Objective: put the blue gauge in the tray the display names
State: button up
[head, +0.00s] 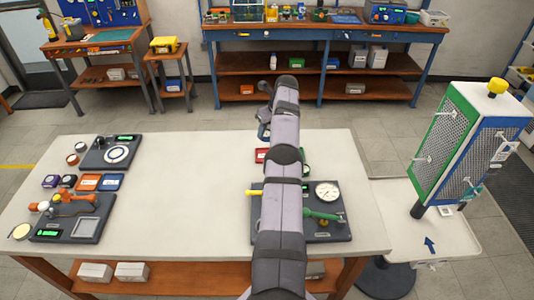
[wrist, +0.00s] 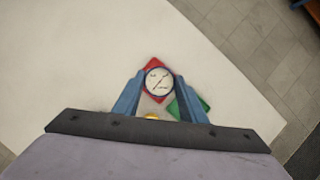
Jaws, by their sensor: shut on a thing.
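My gripper (wrist: 158,84) is shut on a round gauge (wrist: 158,82) with a white dial and dark rim, taken to be the blue gauge. In the wrist view the gauge overlaps a red tray-like piece (wrist: 152,64); its height above it is unclear. A green piece (wrist: 190,103) lies just to the right, partly behind a finger. In the head view my arm hides most of the gripper; its blue fingers (head: 263,132) show above the red piece (head: 262,155). Lit green displays (head: 125,138) (head: 47,233) are too small to read.
Left on the white table (head: 190,200) are two dark devices, small purple and black items (head: 58,181), an orange tray (head: 88,182) and a blue tray (head: 112,182). A panel with a dial (head: 327,192) stands under my arm. The table's middle is clear. A mesh stand (head: 465,145) rises at right.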

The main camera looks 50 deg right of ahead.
notch_tip(320, 180, down, 5)
jog(key=b, duration=0.4)
jog(key=shift+f+b, duration=0.7)
jog(key=shift+f, duration=0.35)
jog(key=shift+f+p, duration=0.5)
jog(key=shift+f, duration=0.65)
jog(key=shift+f, duration=0.2)
jog(key=o, duration=1.2)
jog(key=shift+r, duration=0.1)
jog(key=shift+v, duration=1.05)
jog(key=b+v, duration=0.3)
jog(key=v, duration=0.7)
jog(key=shift+a, duration=0.1)
